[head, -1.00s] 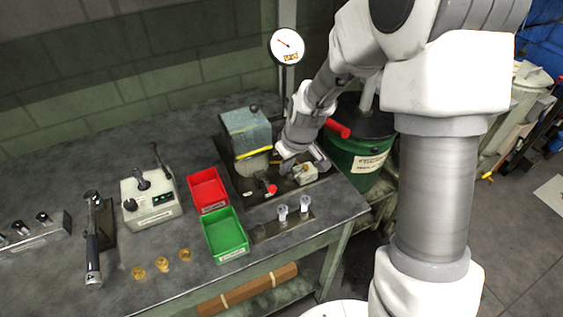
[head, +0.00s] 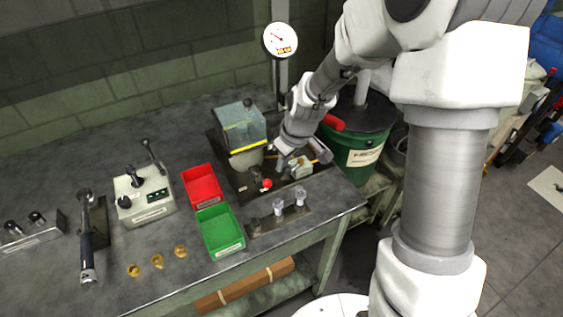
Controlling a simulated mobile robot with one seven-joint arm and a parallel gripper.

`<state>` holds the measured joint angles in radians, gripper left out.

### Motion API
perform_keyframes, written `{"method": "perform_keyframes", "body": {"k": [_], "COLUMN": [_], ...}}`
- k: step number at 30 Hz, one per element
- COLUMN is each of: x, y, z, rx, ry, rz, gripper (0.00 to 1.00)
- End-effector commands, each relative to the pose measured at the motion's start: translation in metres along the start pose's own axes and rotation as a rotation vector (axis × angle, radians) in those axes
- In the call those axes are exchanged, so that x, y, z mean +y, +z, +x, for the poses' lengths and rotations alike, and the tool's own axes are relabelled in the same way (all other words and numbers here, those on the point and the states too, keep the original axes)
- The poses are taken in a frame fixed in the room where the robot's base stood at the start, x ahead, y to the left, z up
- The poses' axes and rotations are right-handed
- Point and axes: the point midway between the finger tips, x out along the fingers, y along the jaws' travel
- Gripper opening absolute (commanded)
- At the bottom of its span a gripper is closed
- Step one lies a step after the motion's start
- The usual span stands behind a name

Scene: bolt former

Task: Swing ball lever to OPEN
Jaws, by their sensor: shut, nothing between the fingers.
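A small beige block (head: 299,168) sits right beside the gripper. Any OPEN marking is too small to read.
A red bin (head: 203,187) and a green bin (head: 220,232) stand left of the base plate. A control box (head: 144,195) with levers is farther left. A round gauge (head: 280,40) rises behind; a green drum (head: 357,145) stands right.

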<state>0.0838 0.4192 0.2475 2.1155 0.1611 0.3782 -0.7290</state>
Motion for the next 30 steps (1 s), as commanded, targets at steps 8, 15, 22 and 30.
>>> {"method": "perform_keyframes", "body": {"k": [8,15,22,30], "x": [0.001,0.003,0.008,0.016], "y": [0.013,0.025,0.037,0.048], "z": [-0.004,-0.01,-0.015,-0.017], "rx": [0.0,0.0,0.001,0.002], "ry": [-0.058,-0.125,-0.19,-0.255], "rz": [-0.183,-0.404,-0.613,-0.842], "gripper": [0.0,0.0,0.0,0.0]}}
